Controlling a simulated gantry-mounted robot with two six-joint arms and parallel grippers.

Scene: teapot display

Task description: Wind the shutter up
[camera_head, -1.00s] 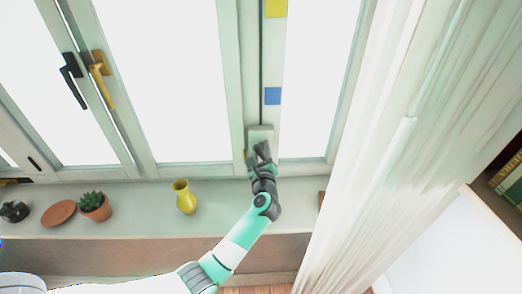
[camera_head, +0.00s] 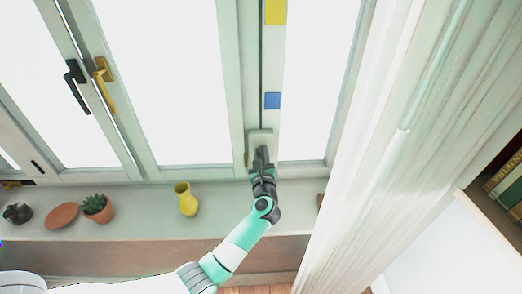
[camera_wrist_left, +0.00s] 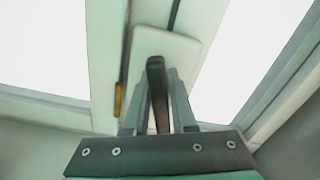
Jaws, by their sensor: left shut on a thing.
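A pale winder box (camera_head: 260,136) is fixed low on the window post, with a dark strap or cord running up from it. My left gripper (camera_head: 261,160) is at the box in the head view. In the left wrist view, a dark handle (camera_wrist_left: 156,72) stands out in front of the pale box (camera_wrist_left: 178,46), and my left gripper (camera_wrist_left: 158,98) is shut on it. The handle's lower end is hidden between the fingers. The shutter itself cannot be made out; the panes are plain white. My right gripper is not in view.
A white curtain (camera_head: 375,160) hangs on the right. Blue (camera_head: 272,101) and yellow (camera_head: 275,11) squares mark the post.

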